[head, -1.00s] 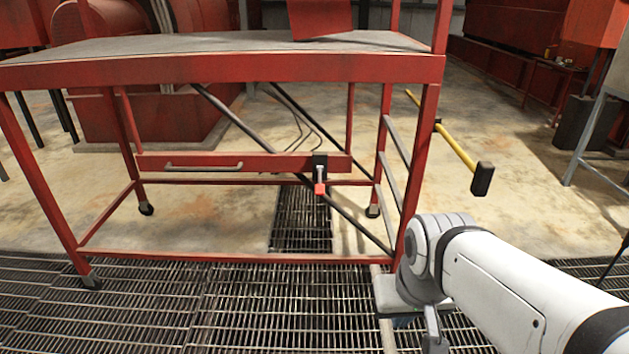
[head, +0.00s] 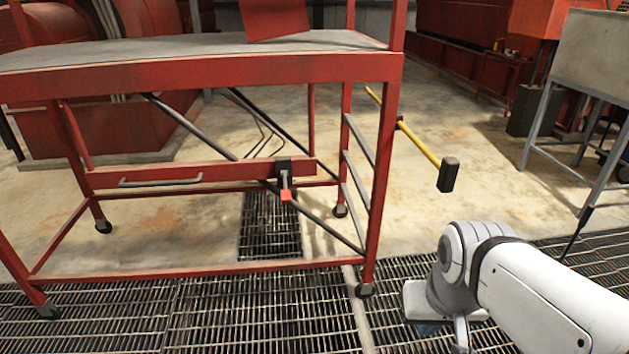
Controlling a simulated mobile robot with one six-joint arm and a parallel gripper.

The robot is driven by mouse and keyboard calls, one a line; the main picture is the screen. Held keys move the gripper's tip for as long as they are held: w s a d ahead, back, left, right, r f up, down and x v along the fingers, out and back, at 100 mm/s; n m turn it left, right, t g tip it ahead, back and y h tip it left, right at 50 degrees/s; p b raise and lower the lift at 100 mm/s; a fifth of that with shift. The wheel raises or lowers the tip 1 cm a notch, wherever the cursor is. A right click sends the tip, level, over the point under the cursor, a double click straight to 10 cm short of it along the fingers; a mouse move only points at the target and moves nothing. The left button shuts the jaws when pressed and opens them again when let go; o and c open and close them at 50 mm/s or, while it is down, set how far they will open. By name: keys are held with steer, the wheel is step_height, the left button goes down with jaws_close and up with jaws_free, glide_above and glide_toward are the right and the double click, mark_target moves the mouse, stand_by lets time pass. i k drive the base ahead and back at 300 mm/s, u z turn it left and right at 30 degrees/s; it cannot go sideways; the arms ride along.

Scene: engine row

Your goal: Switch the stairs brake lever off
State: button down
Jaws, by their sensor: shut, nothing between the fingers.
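The red wheeled stairs platform (head: 200,75) fills the left and middle of the head view. A small lever with a red tip (head: 285,193) hangs down from a black bracket on its lower crossbar. A yellow bar with a black grip (head: 449,175) sticks out at the platform's right side. I cannot tell for certain which of the two is the brake lever. My white arm comes in from the lower right, and its wrist end is right of and nearer than the platform's front right leg. My gripper's fingers do not show; the lower frame edge cuts off the arm's end.
Metal floor grating (head: 240,315) runs across the front, with bare concrete (head: 440,220) behind it. A grey stand (head: 575,75) is at the right. Red machinery (head: 130,80) stands behind the platform. The floor between platform and stand is mostly clear.

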mark_target(286, 194)
steer(key=z, duration=0.05)
steer(key=i, duration=1)
